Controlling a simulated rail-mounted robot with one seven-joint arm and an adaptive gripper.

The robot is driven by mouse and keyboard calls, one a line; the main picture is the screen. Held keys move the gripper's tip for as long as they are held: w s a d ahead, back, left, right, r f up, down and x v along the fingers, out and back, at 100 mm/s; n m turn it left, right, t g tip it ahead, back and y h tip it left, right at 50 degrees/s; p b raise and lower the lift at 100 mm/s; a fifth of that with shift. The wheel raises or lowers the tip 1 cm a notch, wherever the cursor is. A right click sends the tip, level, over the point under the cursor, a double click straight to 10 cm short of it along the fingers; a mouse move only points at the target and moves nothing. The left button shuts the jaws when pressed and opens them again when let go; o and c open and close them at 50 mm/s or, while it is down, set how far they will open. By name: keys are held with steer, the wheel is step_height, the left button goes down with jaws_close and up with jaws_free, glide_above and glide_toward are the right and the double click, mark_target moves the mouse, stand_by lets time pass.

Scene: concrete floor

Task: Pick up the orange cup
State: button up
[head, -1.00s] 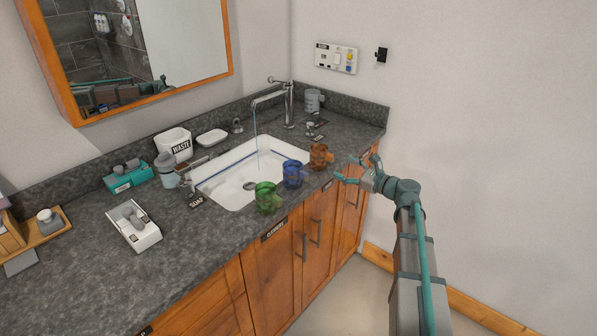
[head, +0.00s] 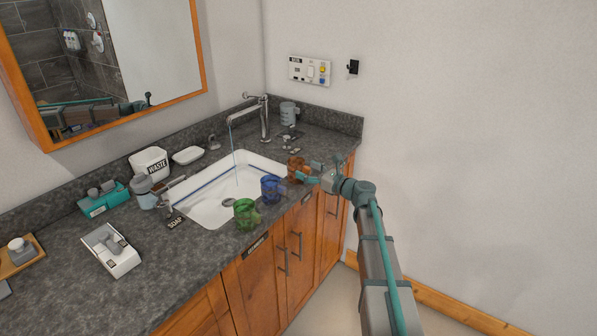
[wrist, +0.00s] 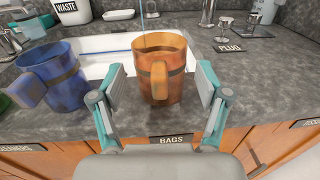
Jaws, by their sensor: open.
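The orange cup (head: 296,169) stands upright on the counter at the sink's front right corner, partly hidden by my gripper in the head view. In the wrist view the orange cup (wrist: 174,72) is in the middle with its handle facing me. My gripper (head: 312,173) is open at the cup. In the wrist view its fingers (wrist: 161,88) are on the left and right of the cup's near side, with gaps between them and the cup.
A blue cup (head: 272,189) stands left of the orange cup, and a green cup (head: 246,214) is further left. The white sink (head: 207,213) is behind them, with water running from the faucet (head: 264,120). A grey cup (head: 289,112) is at the back corner.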

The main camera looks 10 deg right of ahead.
mark_target(303, 168)
steer(key=p+x, duration=0.1)
steer(key=x, duration=0.3)
steer(key=c, duration=0.8)
steer(key=shift+o, duration=0.2)
steer(key=shift+r, duration=0.1)
